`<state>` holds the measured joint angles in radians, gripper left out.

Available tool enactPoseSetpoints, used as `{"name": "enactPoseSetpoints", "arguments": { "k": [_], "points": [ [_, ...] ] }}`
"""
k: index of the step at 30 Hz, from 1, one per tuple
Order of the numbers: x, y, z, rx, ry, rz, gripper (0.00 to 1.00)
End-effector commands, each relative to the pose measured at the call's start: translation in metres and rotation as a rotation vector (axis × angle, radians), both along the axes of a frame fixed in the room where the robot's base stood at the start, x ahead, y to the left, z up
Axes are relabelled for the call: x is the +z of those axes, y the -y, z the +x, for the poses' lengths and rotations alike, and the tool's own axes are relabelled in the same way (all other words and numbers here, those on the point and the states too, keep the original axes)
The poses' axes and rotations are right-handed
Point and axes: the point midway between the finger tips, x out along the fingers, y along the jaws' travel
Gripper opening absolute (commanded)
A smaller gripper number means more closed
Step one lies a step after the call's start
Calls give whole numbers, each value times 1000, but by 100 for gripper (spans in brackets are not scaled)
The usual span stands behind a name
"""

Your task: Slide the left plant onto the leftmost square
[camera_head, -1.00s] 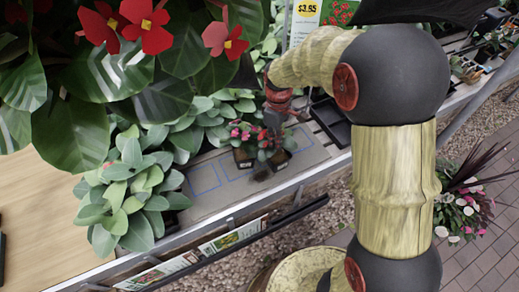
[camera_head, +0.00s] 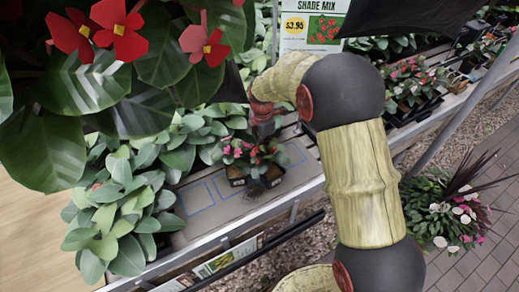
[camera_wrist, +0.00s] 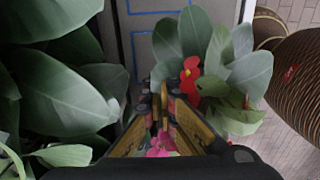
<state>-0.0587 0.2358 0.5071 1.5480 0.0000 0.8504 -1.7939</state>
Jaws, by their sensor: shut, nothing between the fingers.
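Two small potted plants with pink and red flowers stand side by side on the grey bench, the left plant (camera_head: 235,180) and the right plant (camera_head: 273,175). Blue outlined squares mark the bench. The leftmost square (camera_head: 195,198) is empty, left of the plants; another square (camera_head: 226,186) lies partly beside the left plant. My gripper (camera_head: 262,132) is just above and behind the plants. In the wrist view my gripper (camera_wrist: 162,112) points down with its fingers together, among leaves, a red flower (camera_wrist: 191,76) and a pink flower (camera_wrist: 160,145). Which plant these belong to is unclear.
Large leafy plants (camera_head: 120,205) crowd the bench's left side, close to the leftmost square. Red-flowered foliage (camera_head: 120,40) hangs in the upper left foreground. A price sign (camera_head: 312,28) stands behind. The bench's metal front edge (camera_head: 230,228) runs below the squares.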

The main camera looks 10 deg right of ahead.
Motion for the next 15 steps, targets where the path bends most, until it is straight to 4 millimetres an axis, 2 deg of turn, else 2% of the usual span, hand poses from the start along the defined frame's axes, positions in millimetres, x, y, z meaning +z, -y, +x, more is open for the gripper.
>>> {"name": "enactPoseSetpoints", "arguments": {
  "k": [1,3,10,15],
  "points": [
    [-15,0,-1,0,-2,-1,0],
    [-29,0,-1,-1,-4,0,0],
    [-73,0,-1,-1,-2,0,0],
    [-69,-26,-7,1,1,0,0]
  ]
}}
